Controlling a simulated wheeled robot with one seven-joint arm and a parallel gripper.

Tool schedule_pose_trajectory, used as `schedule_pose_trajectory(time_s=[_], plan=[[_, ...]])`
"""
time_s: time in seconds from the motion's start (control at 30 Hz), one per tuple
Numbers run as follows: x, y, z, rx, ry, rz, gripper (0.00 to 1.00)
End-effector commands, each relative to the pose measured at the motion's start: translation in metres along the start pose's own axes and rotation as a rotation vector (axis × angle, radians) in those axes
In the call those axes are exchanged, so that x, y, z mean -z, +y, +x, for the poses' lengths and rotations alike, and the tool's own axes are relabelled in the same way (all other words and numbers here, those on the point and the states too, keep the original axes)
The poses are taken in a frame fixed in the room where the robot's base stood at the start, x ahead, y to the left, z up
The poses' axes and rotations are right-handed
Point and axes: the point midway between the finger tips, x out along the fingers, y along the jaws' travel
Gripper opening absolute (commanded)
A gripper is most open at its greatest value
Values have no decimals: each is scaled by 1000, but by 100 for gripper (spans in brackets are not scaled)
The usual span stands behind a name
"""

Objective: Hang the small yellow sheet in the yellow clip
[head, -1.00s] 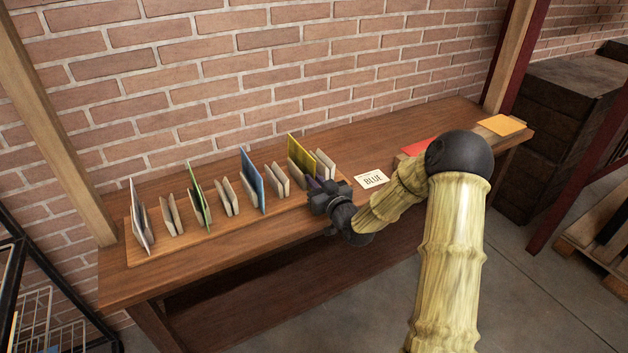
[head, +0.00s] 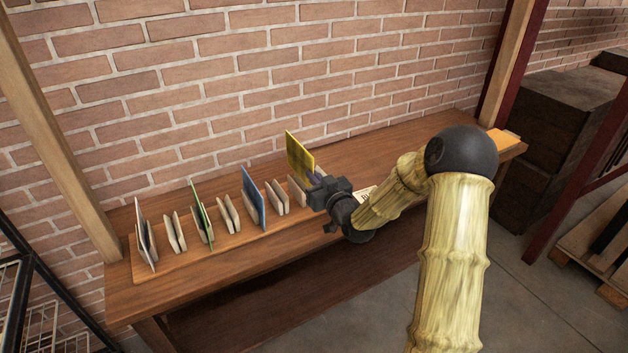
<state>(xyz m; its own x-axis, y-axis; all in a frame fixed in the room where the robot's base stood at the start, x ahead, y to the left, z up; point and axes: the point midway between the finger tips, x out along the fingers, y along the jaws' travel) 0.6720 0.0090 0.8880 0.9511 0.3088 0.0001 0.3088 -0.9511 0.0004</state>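The yellow sheet (head: 298,157) stands upright and slightly tilted at the right end of the row on the bench. The fingertips are partly hidden by the dark gripper body. A pale clip (head: 296,190) stands on the rack just below and left of the sheet. No yellow marking on a clip can be made out. Whether the sheet's lower edge touches this clip is unclear. The rack's right end is hidden behind my gripper.
To the left on the wooden rack (head: 180,262) stand a blue sheet (head: 253,195), a green sheet (head: 201,212), a white sheet (head: 144,236) and several pale empty clips. A white card (head: 366,194) is mostly hidden. An orange sheet (head: 503,141) lies at the bench's right end. A brick wall stands behind.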

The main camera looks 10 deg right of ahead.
Motion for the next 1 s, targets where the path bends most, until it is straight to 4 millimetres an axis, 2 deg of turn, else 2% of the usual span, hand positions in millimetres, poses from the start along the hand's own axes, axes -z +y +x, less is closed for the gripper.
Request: schedule_pose_trajectory(time_s=[0.27,1.0], plan=[[-2,0,-2,0,0,0,0],[-2,0,-44,-1,0,0,0]])
